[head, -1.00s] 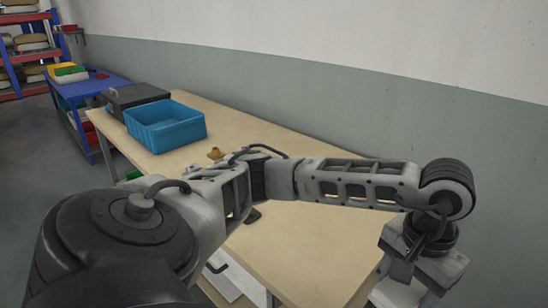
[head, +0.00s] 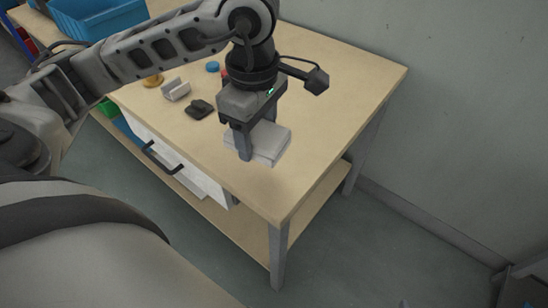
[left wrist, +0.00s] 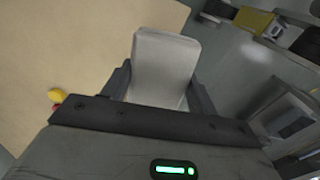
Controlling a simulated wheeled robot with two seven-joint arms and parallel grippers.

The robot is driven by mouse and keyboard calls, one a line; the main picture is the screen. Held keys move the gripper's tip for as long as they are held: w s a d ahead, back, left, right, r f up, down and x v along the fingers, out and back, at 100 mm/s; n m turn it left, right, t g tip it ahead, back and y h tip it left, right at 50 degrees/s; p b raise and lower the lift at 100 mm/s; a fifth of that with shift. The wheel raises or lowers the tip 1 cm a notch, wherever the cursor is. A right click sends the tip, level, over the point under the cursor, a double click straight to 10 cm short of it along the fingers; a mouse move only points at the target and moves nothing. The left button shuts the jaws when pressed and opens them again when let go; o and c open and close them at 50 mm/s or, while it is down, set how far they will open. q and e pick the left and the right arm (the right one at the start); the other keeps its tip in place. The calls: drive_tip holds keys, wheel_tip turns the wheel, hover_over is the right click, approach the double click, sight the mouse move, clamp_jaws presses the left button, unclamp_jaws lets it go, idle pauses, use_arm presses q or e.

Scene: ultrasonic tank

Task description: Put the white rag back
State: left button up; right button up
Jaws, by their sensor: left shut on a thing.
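The white rag (head: 270,143) is a folded, flat pad near the front right part of the wooden table (head: 335,80). My left gripper (head: 252,136) points down and is shut on the rag, with a finger on either side of it. In the left wrist view the rag (left wrist: 165,62) sticks out between the two fingers (left wrist: 160,92). I cannot tell whether the rag touches the tabletop. My right gripper is not in view.
A blue bin (head: 100,17) stands at the far left of the table. A small grey holder (head: 176,89), a black object (head: 199,109) and a blue round cap (head: 212,67) lie left of my gripper. A white drawer (head: 180,160) is under the front edge. The tabletop at right is clear.

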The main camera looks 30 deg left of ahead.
sight(230, 143)
use_arm(q)
drive_tip(key=s+a+n, duration=0.1)
drive_tip(key=n, duration=0.3)
drive_tip(key=s+n+b, duration=0.1)
drive_tip(key=n, duration=0.2)
drive_tip(key=s+a+n+b, duration=0.1)
drive_tip(key=s+n, duration=0.1)
drive_tip(key=n, duration=0.2)
drive_tip(key=shift+a+f+n, duration=0.3)
drive_tip(key=shift+a+f, duration=0.05)
drive_tip(key=shift+f, duration=0.05)
drive_tip(key=w+f+n, duration=0.1)
drive_tip(key=w, duration=0.1)
drive_tip(key=w+f+n, duration=0.1)
drive_tip(key=w+n, duration=0.1)
drive_tip(key=w+f+n, duration=0.1)
drive_tip(key=w, duration=0.1)
drive_tip(key=shift+w+f+n, duration=0.1)
drive_tip(key=shift+w+n, duration=0.25)
drive_tip(key=shift+n, duration=0.05)
drive_tip(key=w+f, duration=0.4)
drive_tip(key=f, duration=0.1)
drive_tip(key=shift+w+d+f+p, duration=0.1)
drive_tip(key=shift+w+f+p, duration=0.05)
drive_tip(key=shift+w+p, duration=0.2)
drive_tip(key=shift+w+f, duration=0.65)
drive_tip(key=shift+f, duration=1.5)
drive_tip(key=shift+f, duration=0.1)
